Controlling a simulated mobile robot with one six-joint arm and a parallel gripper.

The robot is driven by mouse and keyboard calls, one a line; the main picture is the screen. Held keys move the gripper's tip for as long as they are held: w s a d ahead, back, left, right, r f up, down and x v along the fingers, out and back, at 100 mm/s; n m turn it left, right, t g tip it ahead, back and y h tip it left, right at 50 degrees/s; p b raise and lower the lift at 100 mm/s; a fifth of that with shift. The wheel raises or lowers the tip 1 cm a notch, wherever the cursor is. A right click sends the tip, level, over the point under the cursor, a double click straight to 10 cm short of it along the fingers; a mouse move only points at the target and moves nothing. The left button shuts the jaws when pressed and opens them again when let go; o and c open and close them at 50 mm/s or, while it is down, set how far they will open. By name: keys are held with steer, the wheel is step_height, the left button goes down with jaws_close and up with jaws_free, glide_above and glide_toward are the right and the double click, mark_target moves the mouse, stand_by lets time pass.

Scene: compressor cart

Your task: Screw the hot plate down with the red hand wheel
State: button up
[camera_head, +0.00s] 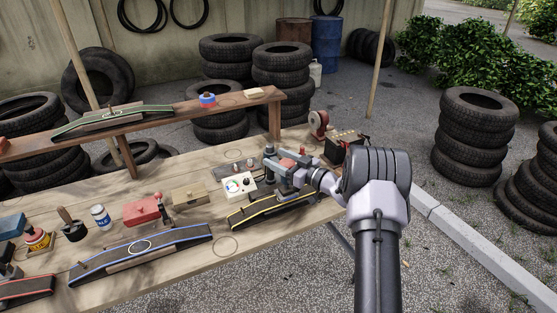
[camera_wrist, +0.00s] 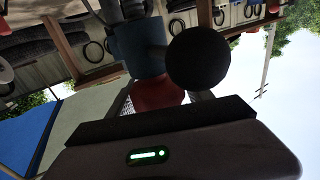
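A blue-grey press (camera_head: 270,166) stands at the right part of the wooden bench, with a red part (camera_head: 287,163) that looks like the hand wheel. My gripper (camera_head: 303,160) is at the press, close beside this red part. In the wrist view the red hand wheel (camera_wrist: 155,94) lies in front of my gripper, between its spread fingers. Whether they press on it I cannot tell. A black ball (camera_wrist: 198,57) and a blue-grey cylinder (camera_wrist: 138,50) are just beyond. The hot plate cannot be made out clearly; the press and my arm hide that area.
A white box with a dial (camera_head: 239,185) stands left of the press. Curved stands with yellow (camera_head: 270,210) and blue (camera_head: 145,250) edges lie along the bench front. A red wheel-shaped thing (camera_head: 318,122) and a dark battery-like box (camera_head: 342,145) stand behind right. A raised shelf (camera_head: 150,120) runs behind.

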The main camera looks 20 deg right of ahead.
steer(key=c, duration=1)
steer(key=shift+h, duration=0.3)
